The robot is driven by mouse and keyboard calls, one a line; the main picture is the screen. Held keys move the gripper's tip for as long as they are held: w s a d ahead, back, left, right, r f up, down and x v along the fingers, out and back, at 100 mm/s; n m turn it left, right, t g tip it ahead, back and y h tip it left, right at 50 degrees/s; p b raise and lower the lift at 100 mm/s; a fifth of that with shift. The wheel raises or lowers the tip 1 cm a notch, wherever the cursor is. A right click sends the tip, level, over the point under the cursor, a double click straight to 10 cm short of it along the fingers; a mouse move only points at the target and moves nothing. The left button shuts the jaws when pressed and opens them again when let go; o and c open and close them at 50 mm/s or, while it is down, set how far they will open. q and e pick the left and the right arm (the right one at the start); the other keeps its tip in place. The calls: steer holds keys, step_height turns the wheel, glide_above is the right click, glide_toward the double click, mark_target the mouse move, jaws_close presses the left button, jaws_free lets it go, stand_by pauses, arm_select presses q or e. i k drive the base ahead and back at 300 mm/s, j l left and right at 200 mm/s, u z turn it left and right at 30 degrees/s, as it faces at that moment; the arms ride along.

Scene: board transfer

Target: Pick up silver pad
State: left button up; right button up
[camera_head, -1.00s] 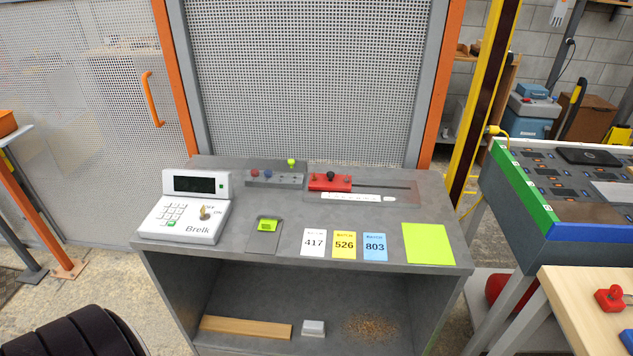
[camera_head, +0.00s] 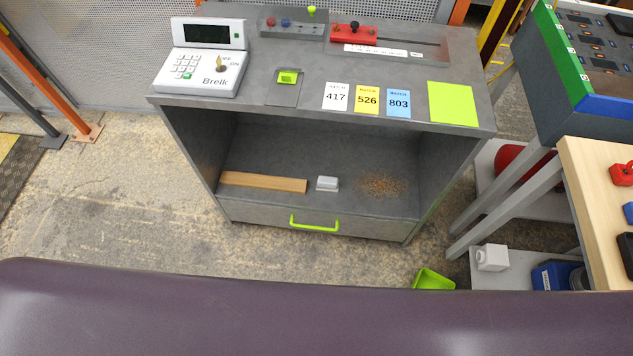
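A small white-grey block (camera_head: 327,184) lies on the lower shelf (camera_head: 270,150) of the grey workbench, between a wooden plank and a patch of brown crumbs. It is the closest match to a silver pad that I see, but I cannot tell for sure that it is one. It looks apart from the plank and the crumbs. Neither of my grippers is in view.
The bench top (camera_head: 295,60) above the shelf holds a white keypad device (camera_head: 205,75), cards and a lime sheet (camera_head: 453,104). The plank (camera_head: 262,182) lies left of the block. Below is a drawer with a green handle (camera_head: 314,226). The shelf front is open.

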mark_target(330, 184)
steer(key=k+j, duration=0.2)
steer(key=k, duration=0.2)
steer(key=k+j, duration=0.15)
steer(key=k, duration=0.25)
